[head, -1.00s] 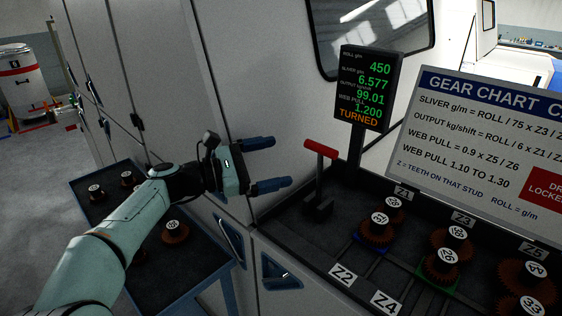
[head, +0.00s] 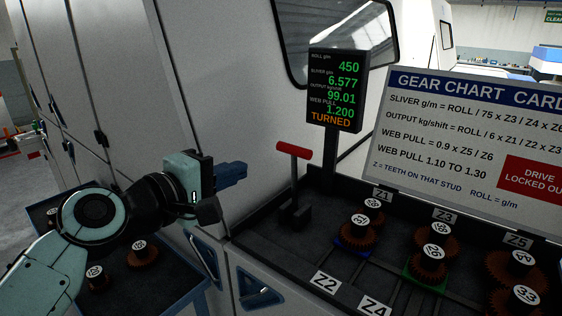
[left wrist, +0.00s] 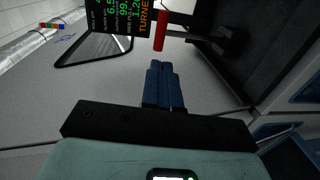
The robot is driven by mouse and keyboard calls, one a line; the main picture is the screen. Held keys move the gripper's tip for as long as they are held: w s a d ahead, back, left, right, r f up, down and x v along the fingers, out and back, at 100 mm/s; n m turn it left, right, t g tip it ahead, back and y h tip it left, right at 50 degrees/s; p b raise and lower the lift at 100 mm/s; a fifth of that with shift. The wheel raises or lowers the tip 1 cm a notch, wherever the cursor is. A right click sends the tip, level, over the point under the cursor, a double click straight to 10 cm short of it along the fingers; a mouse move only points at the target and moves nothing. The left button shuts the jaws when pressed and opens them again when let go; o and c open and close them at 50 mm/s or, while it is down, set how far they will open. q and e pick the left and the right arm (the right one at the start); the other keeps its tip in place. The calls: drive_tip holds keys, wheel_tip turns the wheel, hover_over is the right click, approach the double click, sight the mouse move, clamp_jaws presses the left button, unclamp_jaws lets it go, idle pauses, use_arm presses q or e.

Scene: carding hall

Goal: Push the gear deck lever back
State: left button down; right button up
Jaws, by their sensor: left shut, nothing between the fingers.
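The gear deck lever (head: 294,185) has a red crossbar handle on a dark stem and base. It stands near upright at the left end of the dark gear deck (head: 250,233). In the left wrist view the red handle (left wrist: 161,30) is ahead of the fingertips. My left gripper (head: 240,174) is shut and empty, left of the lever and apart from it. Its blue fingers also show together in the left wrist view (left wrist: 161,68). My right gripper is not in view.
A display (head: 336,90) reading TURNED stands behind the lever. A gear chart card (head: 470,150) with a red DRIVE LOCKED OUT label is at the right. Several numbered gears (head: 357,238) sit on the deck. A blue-edged tray (head: 185,282) with more gears is at lower left.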

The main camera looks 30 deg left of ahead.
sight(292, 148)
use_arm(q)
drive_tip(key=w, duration=0.4)
drive_tip(key=w+f+p, duration=0.1)
drive_tip(key=w, duration=0.4)
drive_tip(key=w+d+p, duration=0.1)
drive_tip(key=w, duration=0.3)
drive_tip(key=shift+w+f, duration=0.2)
drive_tip(key=shift+f, duration=0.2)
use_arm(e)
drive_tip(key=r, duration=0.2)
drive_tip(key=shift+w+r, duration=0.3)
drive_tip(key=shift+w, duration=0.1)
use_arm(q)
drive_tip(key=shift+p, duration=0.3)
drive_tip(key=w+r+g+p, duration=0.1)
drive_tip(key=p, duration=0.4)
drive_tip(key=shift+w, duration=0.3)
drive_tip(key=shift+f, duration=0.25)
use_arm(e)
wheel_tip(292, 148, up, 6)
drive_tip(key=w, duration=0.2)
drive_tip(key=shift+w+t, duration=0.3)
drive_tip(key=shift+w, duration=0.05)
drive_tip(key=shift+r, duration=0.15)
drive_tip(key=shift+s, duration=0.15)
